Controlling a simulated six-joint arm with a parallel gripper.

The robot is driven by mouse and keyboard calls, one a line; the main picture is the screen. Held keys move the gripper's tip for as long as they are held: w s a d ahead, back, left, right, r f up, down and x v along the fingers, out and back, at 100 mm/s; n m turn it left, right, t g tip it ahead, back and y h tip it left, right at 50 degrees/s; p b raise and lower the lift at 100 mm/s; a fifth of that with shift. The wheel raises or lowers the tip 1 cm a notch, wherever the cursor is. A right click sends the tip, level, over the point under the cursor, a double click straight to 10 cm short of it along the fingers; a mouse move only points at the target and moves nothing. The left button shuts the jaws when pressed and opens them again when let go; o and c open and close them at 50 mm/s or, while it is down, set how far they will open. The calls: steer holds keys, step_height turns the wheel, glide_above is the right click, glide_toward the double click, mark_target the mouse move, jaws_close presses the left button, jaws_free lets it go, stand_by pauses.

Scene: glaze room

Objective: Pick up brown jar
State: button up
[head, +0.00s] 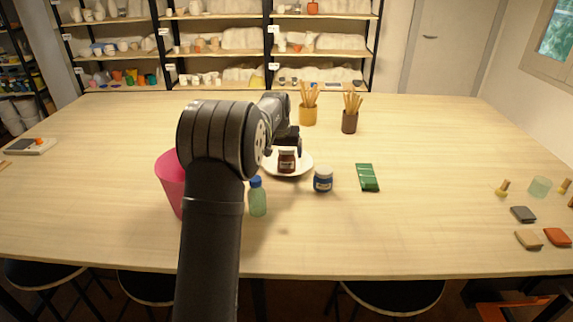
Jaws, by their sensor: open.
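The brown jar (287,164) is small and stands upright on a white plate (303,168), partly behind my arm in the head view. My gripper (284,148) is open and shows just above and behind the jar's lid. Its fingers are small and dark here, and my arm hides part of them. I cannot tell whether they touch the jar, but they do not hold it.
A blue jar (323,180) stands right of the plate, and a green bottle (257,198) left of it. A pink bucket (171,184) is partly behind my arm. A green packet (367,177) lies to the right. Two brush pots (308,115) (349,121) stand behind.

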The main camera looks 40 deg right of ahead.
mark_target(286, 158)
steer(key=x, duration=0.5)
steer(key=shift+w+d, duration=0.1)
steer(key=shift+d, duration=0.2)
steer(key=c, duration=1.3)
steer(key=shift+c, duration=0.2)
steer(key=shift+r, duration=0.15)
